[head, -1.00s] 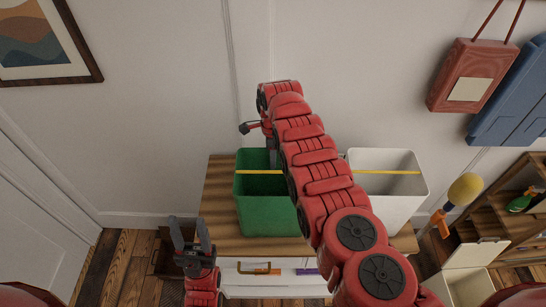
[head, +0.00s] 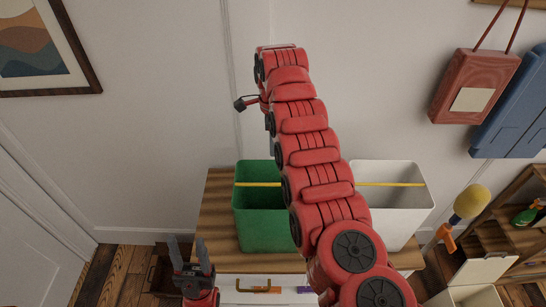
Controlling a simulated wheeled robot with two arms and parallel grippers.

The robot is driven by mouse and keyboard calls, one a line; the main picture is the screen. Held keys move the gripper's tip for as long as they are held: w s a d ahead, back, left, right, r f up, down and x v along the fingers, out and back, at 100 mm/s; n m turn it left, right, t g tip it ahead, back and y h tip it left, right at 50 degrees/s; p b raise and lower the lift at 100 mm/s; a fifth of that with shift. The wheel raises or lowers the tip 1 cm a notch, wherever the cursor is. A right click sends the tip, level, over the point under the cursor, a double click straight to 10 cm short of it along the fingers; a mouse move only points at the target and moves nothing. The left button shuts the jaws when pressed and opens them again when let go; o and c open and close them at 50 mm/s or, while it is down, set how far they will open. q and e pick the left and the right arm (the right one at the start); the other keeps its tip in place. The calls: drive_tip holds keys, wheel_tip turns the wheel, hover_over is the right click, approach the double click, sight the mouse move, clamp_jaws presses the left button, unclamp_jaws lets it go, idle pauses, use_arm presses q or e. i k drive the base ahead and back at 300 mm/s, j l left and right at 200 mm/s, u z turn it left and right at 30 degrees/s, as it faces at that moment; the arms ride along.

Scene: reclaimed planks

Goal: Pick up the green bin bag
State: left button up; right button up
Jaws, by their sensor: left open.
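A green open-topped bin (head: 264,222) stands on the wooden top of a low cabinet. I cannot make out a separate green bin bag; the inside of the bin is dark and partly covered by my right arm. My left gripper (head: 187,252) points up, open and empty, in front of the cabinet's left end, left of and below the green bin in the picture. My right arm reaches up across the middle. Its gripper (head: 271,140) is above the green bin, mostly hidden behind the arm, so its jaws and anything in them cannot be judged.
A white bin (head: 405,215) stands right of the green one, partly behind my arm. A yellow strip (head: 258,184) crosses both bins. The cabinet top (head: 215,215) is bare at its left end. Shelves (head: 512,222) and a yellow-headed tool (head: 470,203) are at the right.

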sight(260, 213)
drive_tip(key=k, duration=1.5)
